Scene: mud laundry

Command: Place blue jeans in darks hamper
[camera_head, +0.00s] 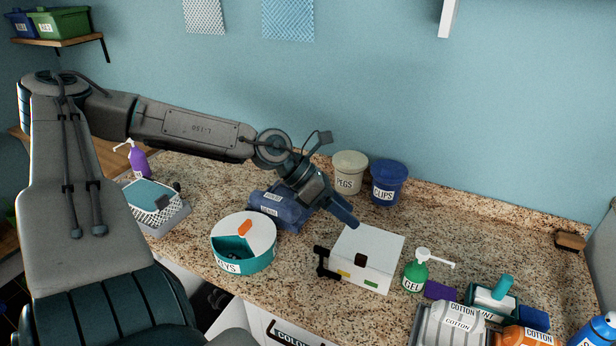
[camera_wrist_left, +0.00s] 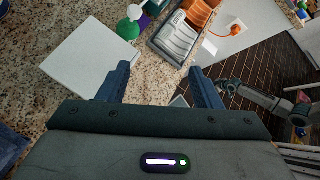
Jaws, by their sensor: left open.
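The blue jeans (camera_head: 270,208) look like a folded dark blue bundle with a small label, lying on the speckled counter behind the round tub. My left arm partly covers them. A dark blue cloth edge (camera_wrist_left: 8,148) at the left of the left wrist view seems to be the same bundle. My left gripper (camera_head: 336,207) is open and empty, above the counter to the right of the jeans, near the white box. Its two fingers (camera_wrist_left: 160,76) show apart in the left wrist view. A grey arm, apparently my right one, shows there; its gripper (camera_wrist_left: 226,88) is small and unclear. No darks hamper is identifiable.
A teal-and-white round tub (camera_head: 243,262), white box (camera_head: 366,258), pegs bucket (camera_head: 349,175) and clips bucket (camera_head: 388,184) crowd the jeans. A green gel bottle (camera_head: 415,275) and cotton bundles (camera_head: 450,325) stand right. A partly cut-off "COLO..." label (camera_head: 290,335) shows below the counter edge.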

